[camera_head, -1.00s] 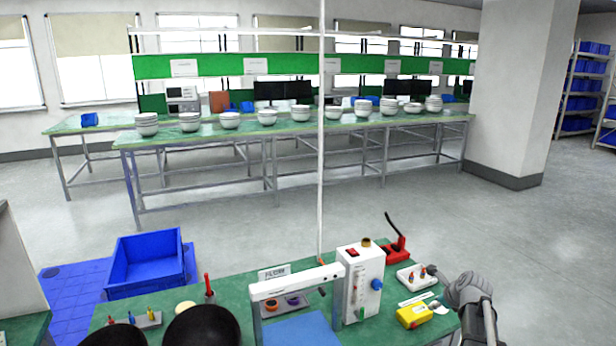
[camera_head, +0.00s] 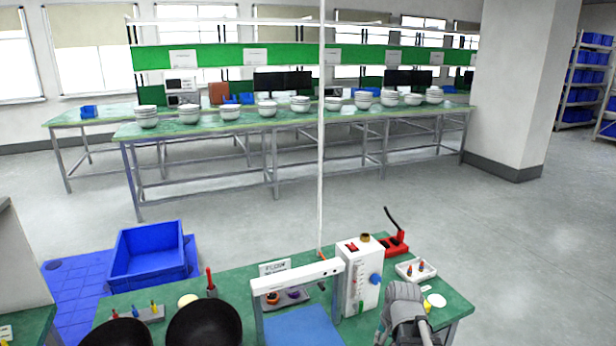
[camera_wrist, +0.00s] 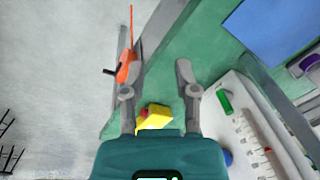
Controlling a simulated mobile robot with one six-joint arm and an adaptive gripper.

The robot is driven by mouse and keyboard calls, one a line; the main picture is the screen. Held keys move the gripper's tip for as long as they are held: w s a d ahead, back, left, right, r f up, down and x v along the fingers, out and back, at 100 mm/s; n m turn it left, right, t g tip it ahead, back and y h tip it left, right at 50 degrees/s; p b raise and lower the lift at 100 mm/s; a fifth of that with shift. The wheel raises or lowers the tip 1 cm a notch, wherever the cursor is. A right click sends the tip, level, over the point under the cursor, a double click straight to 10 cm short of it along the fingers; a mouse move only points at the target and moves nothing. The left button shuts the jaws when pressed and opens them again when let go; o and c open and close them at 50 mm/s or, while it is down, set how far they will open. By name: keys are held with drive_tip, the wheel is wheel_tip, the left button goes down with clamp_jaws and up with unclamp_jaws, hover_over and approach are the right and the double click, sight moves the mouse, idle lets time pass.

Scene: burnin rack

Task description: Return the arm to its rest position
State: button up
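My arm's grey end (camera_head: 405,305) shows at the lower right of the head view, over the right end of the green bench. In the wrist view my gripper (camera_wrist: 155,72) has its two grey fingers spread apart, with nothing held between them. A yellow device (camera_wrist: 155,117) lies below, seen between the finger bases; in the head view my arm hides most of it. An orange-handled tool (camera_wrist: 128,66) shows near the left finger in the wrist view. Whether the fingers touch anything is not clear, but they look clear of it.
A white instrument box (camera_head: 360,278) with a blue knob stands left of my arm, beside a white-topped frame (camera_head: 297,278). A small white tray (camera_head: 415,270) and a red stand (camera_head: 394,246) are behind. A blue crate (camera_head: 147,254) sits at left. Open floor lies beyond.

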drive_tip(key=s+a+n+g+h, duration=0.1)
drive_tip(key=s+a+n, duration=0.2)
drive_tip(key=s+n, duration=0.2)
drive_tip(key=shift+s+r+n, duration=0.2)
drive_tip(key=shift+r+n, duration=0.05)
drive_tip(key=shift+n, duration=0.35)
drive_tip(key=shift+a, duration=0.1)
idle(0.5)
